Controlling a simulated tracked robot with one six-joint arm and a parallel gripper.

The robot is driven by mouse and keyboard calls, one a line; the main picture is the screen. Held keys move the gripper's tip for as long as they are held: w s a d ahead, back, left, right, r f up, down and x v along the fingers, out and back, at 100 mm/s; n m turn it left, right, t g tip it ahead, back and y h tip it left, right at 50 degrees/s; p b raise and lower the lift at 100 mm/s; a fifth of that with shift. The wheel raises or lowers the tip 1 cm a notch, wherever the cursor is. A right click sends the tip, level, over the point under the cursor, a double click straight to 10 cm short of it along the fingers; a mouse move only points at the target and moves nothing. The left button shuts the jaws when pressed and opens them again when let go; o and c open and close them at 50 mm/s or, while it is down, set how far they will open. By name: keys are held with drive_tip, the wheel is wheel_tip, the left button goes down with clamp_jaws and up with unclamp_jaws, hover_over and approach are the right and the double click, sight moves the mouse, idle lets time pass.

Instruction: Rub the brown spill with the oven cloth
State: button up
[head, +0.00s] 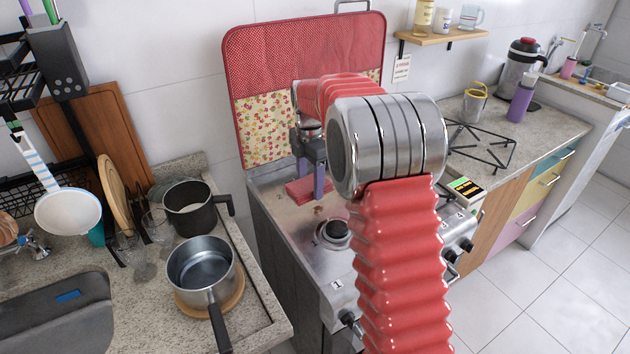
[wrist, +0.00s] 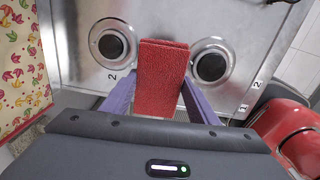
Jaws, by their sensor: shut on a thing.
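The oven cloth (head: 303,190) is a folded red cloth, held low over the left back part of the steel stove top (head: 283,232). My gripper (head: 309,181) points down with its purple fingers shut on the cloth. In the wrist view the cloth (wrist: 161,75) sticks out between the two fingers, between two round burners. I cannot tell whether the cloth touches the stove top.
A red-bordered floral panel (head: 300,75) stands behind the stove. A burner (head: 335,232) lies just in front of the cloth. A saucepan (head: 202,268) and a dark pot (head: 190,205) stand on the left counter. A black grate (head: 482,143) lies on the right counter.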

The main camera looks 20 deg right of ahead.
sight(310, 212)
idle(0.4)
drive_tip(key=shift+f, duration=4)
drive_tip(key=shift+w+d, duration=0.2)
drive_tip(key=shift+d, duration=0.45)
drive_tip(key=shift+c, duration=0.4)
drive_tip(key=shift+w+d, duration=0.2)
drive_tip(key=shift+d, duration=1.15)
drive_tip(key=shift+s+a, duration=0.2)
drive_tip(key=shift+a, duration=0.8)
drive_tip(key=shift+s+a, duration=0.2)
drive_tip(key=shift+a, duration=0.8)
drive_tip(key=shift+r, duration=4)
